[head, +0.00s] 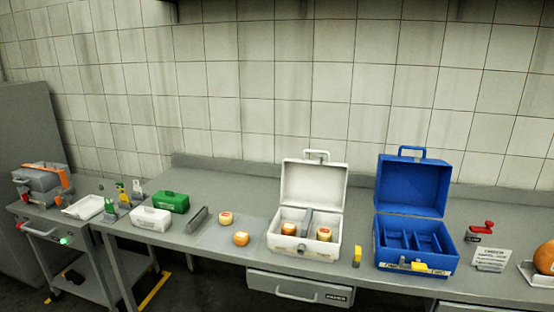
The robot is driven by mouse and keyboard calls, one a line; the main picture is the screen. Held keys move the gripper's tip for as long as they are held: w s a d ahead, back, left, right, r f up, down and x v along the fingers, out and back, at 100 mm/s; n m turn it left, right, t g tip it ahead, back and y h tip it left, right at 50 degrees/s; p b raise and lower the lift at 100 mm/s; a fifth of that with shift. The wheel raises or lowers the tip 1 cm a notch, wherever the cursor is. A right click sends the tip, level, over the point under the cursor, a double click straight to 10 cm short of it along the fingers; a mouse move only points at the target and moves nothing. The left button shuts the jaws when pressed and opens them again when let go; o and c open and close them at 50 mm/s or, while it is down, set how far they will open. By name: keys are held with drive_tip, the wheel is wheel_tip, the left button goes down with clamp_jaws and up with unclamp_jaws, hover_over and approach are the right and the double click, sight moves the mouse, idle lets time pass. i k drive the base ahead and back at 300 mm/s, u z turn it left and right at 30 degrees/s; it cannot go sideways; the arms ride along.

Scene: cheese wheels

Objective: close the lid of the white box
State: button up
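The white box (283,244) stands on the grey counter, right of the middle in the head view. Its lid (314,184) is open and stands upright at the back, with a handle on its top edge. A grey divider (306,222) splits the inside. One small cheese wheel (289,228) sits in the left compartment and another cheese wheel (324,234) in the right one. A latch shows on the front wall. My gripper is not in view.
An open blue box (447,259) stands to the right, with a yellow piece (357,256) between the boxes. Two loose cheese wheels (225,218) (241,238) lie to the left. Small green (170,202) and white (150,218) cases stand farther left. A tiled wall rises behind.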

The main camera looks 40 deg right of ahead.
sight(321, 185)
drive_tip(key=z, duration=0.55)
drive_tip(key=k, duration=0.65)
drive_tip(key=z, duration=0.65)
drive_tip(key=i, duration=0.45)
drive_tip(key=z, duration=0.1)
